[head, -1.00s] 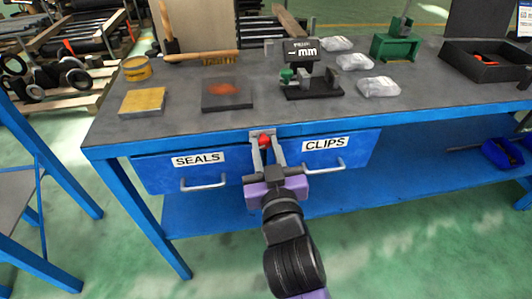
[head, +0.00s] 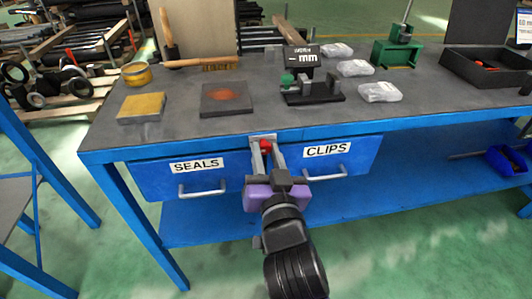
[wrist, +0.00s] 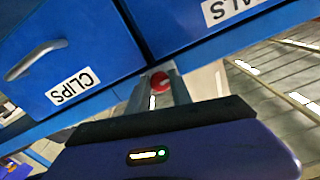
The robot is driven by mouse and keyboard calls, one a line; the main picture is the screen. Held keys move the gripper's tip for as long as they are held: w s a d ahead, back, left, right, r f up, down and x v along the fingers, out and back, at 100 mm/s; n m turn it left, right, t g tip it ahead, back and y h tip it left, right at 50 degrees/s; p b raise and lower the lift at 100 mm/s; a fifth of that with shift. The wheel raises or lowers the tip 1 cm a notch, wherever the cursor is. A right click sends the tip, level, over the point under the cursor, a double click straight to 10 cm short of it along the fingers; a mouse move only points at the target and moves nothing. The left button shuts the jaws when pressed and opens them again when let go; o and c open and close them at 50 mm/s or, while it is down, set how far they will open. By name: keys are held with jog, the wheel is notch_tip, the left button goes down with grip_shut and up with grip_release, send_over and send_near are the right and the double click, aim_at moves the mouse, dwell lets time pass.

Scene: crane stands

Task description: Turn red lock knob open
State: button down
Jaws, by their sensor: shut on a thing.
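The red lock knob (head: 266,147) sits on a light plate at the front edge of the workbench (head: 210,140), between the SEALS drawer (head: 225,165) and the CLIPS drawer (head: 352,150). My gripper (head: 266,150) is shut on the knob, with one finger on each side of it. In the wrist view the red knob (wrist: 160,82) shows between the two finger ends, with a pale mark across its face. Its shaft and the contact faces are hidden. Both drawers look shut.
On the bench top are a yellow block (head: 141,106), a grey plate with a reddish patch (head: 227,98), a gauge stand (head: 313,90), clear bags (head: 380,92) and a black tray (head: 480,70). Drawer handles (head: 203,191) stick out beside my gripper. The floor in front is clear.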

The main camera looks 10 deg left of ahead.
jog(key=shift+f, duration=0.2)
jog(key=c, duration=1.1)
grip_release()
jog(key=shift+r, duration=0.1)
jog(key=shift+c, duration=0.2)
jog(key=v, duration=0.7)
jog(key=shift+s+p, duration=0.35)
jog(key=shift+s, duration=0.05)
jog(key=shift+d, duration=0.15)
